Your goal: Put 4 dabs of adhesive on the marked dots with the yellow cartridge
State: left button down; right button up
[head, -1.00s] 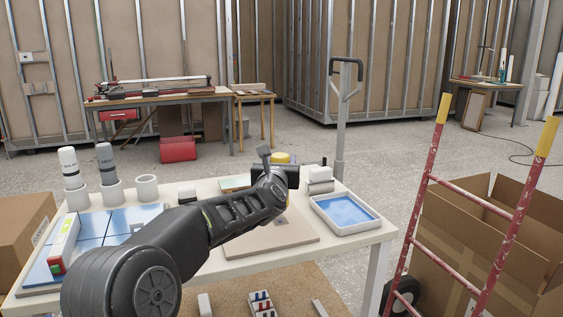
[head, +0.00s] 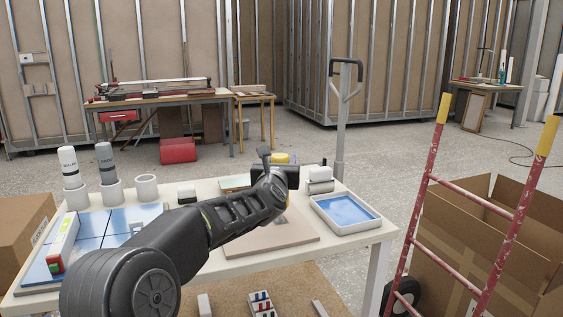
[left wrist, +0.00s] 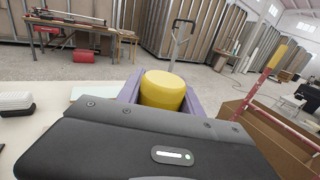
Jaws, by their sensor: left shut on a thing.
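The yellow cartridge (left wrist: 163,90) is held between the purple fingers of my left gripper (left wrist: 160,93) in the left wrist view. A small grey mark shows on the board near my arm. The marked dots cannot be made out, as my arm covers much of the board. My right gripper is not in view.
A white tray with blue liquid (head: 345,210) stands right of the board. Blue tiles (head: 118,222), a white and red level-like tool (head: 63,243), two capped cartridges in holders (head: 106,165) and an empty holder (head: 147,186) are at left. A red ladder-like frame (head: 460,185) and cardboard boxes stand right.

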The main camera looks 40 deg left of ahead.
pick_arm(q)
jog(key=shift+f, duration=0.2)
